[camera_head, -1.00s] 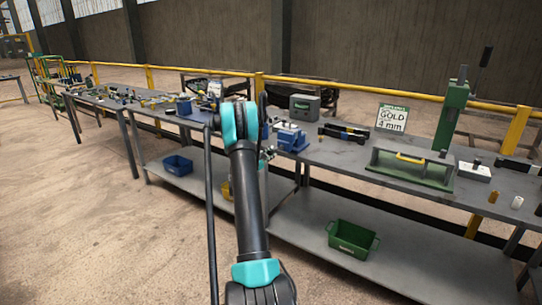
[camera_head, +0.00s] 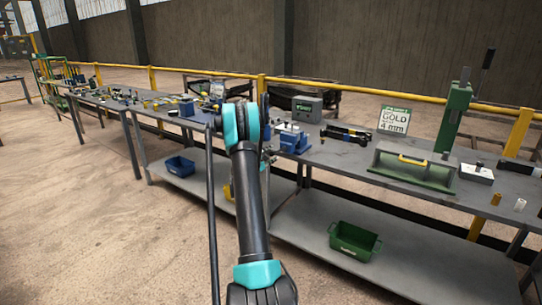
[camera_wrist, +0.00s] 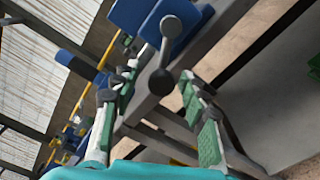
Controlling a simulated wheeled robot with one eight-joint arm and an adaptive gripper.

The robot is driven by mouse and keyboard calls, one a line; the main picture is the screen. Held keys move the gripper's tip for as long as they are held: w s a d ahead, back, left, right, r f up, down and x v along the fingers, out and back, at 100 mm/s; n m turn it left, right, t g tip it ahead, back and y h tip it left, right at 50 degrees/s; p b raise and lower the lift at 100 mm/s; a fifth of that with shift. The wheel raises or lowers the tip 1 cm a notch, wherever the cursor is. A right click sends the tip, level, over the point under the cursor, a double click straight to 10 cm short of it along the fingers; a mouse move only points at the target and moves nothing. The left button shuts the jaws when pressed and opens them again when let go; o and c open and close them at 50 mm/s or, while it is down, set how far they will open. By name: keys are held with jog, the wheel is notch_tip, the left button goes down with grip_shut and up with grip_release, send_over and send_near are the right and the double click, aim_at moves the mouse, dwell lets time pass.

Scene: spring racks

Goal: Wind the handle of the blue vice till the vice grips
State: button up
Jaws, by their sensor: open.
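The blue vice (camera_head: 293,141) stands on the long grey bench, just right of my arm in the head view. In the wrist view its blue body (camera_wrist: 130,14) is at the top, cut off by the frame. A grey handle bar with ball ends (camera_wrist: 166,52) stands in front of it. My gripper (camera_wrist: 158,112) is open and empty, its green-padded fingers spread left and right below the handle's nearer ball. The fingers look apart from the handle. In the head view my gripper is mostly hidden behind my arm. The vice's jaws are not clear.
On the bench to the right are a black tool (camera_head: 346,133), a sign (camera_head: 394,120), a grey-and-green fixture (camera_head: 413,166) and a green press (camera_head: 453,117). A green bin (camera_head: 354,241) and a blue bin (camera_head: 179,166) sit on the lower shelf. A yellow rail (camera_head: 350,90) runs behind.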

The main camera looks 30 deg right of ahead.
jog(key=v, duration=1.2)
